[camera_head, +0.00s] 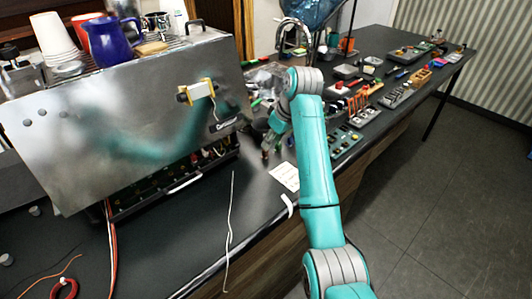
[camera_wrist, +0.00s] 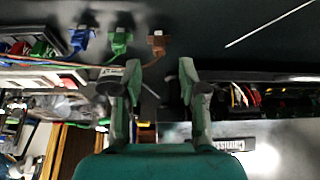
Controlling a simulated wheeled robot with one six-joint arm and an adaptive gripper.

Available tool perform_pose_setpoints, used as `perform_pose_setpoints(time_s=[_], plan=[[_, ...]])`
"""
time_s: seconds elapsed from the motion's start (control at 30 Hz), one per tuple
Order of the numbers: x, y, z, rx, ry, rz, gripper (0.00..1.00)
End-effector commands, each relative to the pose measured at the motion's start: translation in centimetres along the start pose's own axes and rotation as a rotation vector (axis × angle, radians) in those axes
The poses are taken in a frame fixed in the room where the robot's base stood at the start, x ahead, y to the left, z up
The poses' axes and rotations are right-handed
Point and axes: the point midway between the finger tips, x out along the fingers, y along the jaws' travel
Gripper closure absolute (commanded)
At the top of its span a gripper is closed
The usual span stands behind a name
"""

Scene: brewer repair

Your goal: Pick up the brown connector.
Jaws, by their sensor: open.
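The brown connector (camera_wrist: 158,43) shows in the wrist view, lying on the dark worktop beyond my fingertips, between them and nearer the left one. A thin orange-brown wire runs left from it. My gripper (camera_wrist: 150,80) is open and empty, its two fingers apart and not touching the connector. In the head view my gripper (camera_head: 271,140) hangs low over the worktop, just right of the steel brewer. I cannot make out the brown connector clearly in the head view.
A green connector (camera_wrist: 120,40) and a blue connector (camera_wrist: 82,40) lie in a row left of the brown one. The brewer (camera_head: 130,115) stands close beside my gripper. A white paper label (camera_head: 285,177) and a white wire (camera_head: 230,230) lie on the worktop. Several parts crowd the bench's far end.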

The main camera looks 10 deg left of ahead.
Motion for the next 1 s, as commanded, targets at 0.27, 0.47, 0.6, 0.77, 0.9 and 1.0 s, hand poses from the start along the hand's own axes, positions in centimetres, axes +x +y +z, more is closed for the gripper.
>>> perform_pose_setpoints(time_s=[0.27,0.47,0.6,0.77,0.9,1.0], plan=[[2.4,0.0,0.1,0.0,-0.001,0.0,0.58],[4.8,0.2,0.3,0.002,-0.002,0.0,0.58],[6.5,0.2,0.4,0.002,-0.001,0.0,0.58],[7.4,0.2,0.3,0.001,0.0,0.001,0.58],[7.4,0.2,0.3,0.001,0.001,0.001,0.58],[7.4,0.2,0.3,0.001,0.0,0.001,0.68]])
